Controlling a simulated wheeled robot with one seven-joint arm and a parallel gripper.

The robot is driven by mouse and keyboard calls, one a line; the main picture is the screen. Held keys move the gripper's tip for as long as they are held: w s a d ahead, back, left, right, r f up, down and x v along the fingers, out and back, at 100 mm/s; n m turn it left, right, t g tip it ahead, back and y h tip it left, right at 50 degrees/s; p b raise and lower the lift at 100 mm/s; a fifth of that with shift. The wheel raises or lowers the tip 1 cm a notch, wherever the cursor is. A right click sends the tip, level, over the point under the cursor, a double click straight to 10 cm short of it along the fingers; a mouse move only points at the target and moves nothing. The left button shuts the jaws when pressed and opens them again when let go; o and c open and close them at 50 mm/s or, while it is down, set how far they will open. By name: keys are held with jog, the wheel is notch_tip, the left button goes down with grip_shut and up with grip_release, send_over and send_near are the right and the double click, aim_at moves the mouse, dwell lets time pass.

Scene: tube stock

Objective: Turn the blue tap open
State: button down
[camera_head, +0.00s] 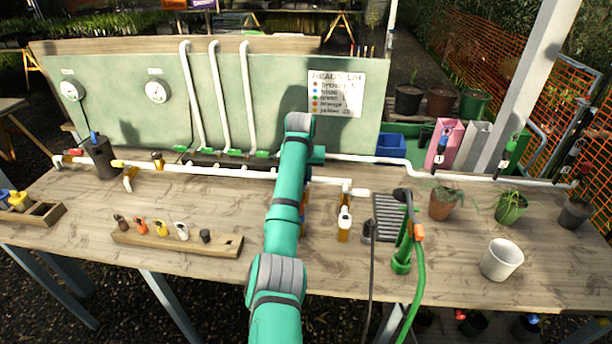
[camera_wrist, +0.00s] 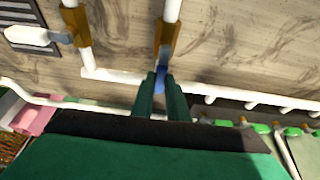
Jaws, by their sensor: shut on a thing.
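The blue tap's handle (camera_wrist: 159,82) shows as a small patch of blue between my fingertips in the wrist view. A brass-coloured tap body (camera_wrist: 167,38) sits just beyond it on a white pipe. My gripper (camera_wrist: 160,88) is shut on the blue handle, with one green finger on each side. Most of the handle is hidden by the fingers, so its exact angle cannot be told. In the head view my own arm covers the gripper and the blue handle.
A tap with a white handle (camera_wrist: 28,36) stands close beside it. A white pipe (camera_head: 235,172) with green-handled taps runs along the bench back. A wooden tool rack (camera_head: 215,246), drain grate (camera_head: 390,218), green hose (camera_head: 419,275) and white pot (camera_head: 502,259) stand around.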

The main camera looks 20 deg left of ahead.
jog(key=c, duration=1.7)
grip_release()
jog(key=shift+d+r, duration=0.1)
jog(key=shift+r, duration=0.05)
jog(key=v, duration=1)
jog(key=shift+s+r, duration=0.1)
jog(key=shift+r, duration=0.25)
